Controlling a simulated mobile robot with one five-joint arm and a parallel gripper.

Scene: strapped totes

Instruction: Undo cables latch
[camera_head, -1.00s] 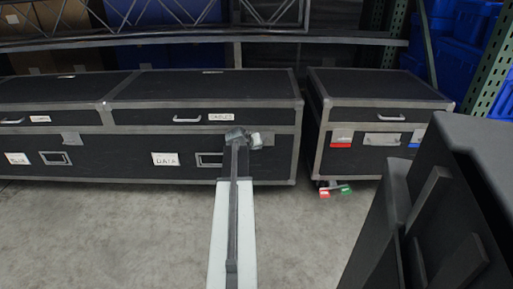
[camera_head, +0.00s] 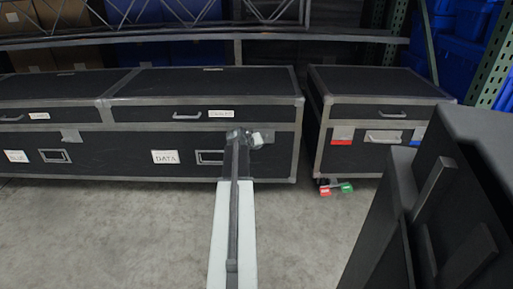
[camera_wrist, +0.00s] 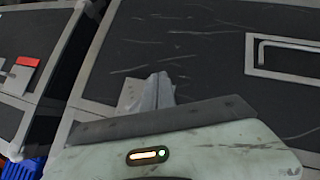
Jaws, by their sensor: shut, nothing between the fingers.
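The black case with a CABLES label (camera_head: 221,114) on its lid stands at the centre in the head view, its lid down. A DATA label (camera_head: 165,157) is on its lower front. My gripper (camera_head: 244,135) is at the right part of this front, just below the lid seam, shut with nothing held. A small pale latch piece (camera_head: 263,137) shows right beside it. In the wrist view my shut fingers (camera_wrist: 155,90) overlap a pale latch plate (camera_wrist: 130,95) on the dark front. The fingers hide part of the latch, so I cannot tell whether it is fastened or whether they touch it.
A similar case (camera_head: 383,114) with red and blue tags stands right, across a narrow gap. Another case (camera_head: 42,135) adjoins on the left. Red and green pieces (camera_head: 336,187) show at floor level near the gap. Bare floor (camera_head: 110,235) lies in front.

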